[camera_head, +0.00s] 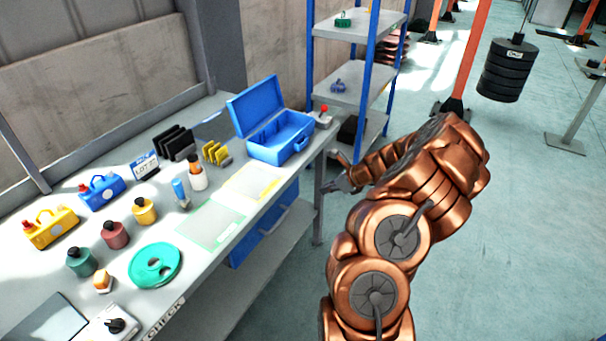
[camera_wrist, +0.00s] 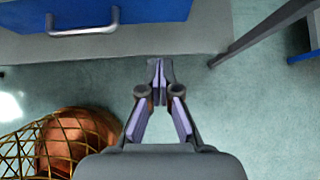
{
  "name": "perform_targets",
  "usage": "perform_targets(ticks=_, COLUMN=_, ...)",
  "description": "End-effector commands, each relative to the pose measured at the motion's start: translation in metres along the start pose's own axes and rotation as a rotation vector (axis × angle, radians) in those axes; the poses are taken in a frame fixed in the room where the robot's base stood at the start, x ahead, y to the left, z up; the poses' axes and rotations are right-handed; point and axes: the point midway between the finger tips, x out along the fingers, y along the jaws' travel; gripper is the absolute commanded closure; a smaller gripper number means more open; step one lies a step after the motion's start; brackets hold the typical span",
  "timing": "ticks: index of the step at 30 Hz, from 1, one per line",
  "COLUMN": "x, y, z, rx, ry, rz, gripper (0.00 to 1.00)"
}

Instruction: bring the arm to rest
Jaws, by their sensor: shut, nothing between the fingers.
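My gripper (camera_head: 337,186) is at the end of my copper-coloured arm, just off the front edge of the workbench, near its far right end. In the wrist view my gripper (camera_wrist: 158,68) is shut, with its fingertips together and nothing between them. It points at the floor strip beside the bench, below a blue drawer (camera_wrist: 90,12) with a metal handle. My arm is folded, with its elbow raised to the right of the bench.
The workbench (camera_head: 175,318) holds an open blue toolbox (camera_head: 280,135), a green disc (camera_head: 155,266), several bottles and small cases. A shelf rack (camera_head: 345,95) with blue posts stands behind. A black weight stack (camera_head: 506,70) hangs at the back right. Floor (camera_head: 530,230) on the right is clear.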

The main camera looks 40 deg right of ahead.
Motion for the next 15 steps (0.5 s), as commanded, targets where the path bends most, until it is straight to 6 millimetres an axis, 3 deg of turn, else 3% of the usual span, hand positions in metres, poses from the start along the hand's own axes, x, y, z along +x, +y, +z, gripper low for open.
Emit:
perform_targets(ticks=9, x=-0.001, y=0.003, z=0.006, rx=-0.019, ry=-0.001, rz=0.007, gripper=1.00)
perform_targets(ticks=11, x=-0.001, y=0.011, z=0.017, rx=-0.058, ry=-0.004, rz=0.022, gripper=1.00)
perform_targets(ticks=15, x=-0.001, y=0.050, z=0.062, rx=-0.237, ry=-0.015, rz=0.097, gripper=1.00)
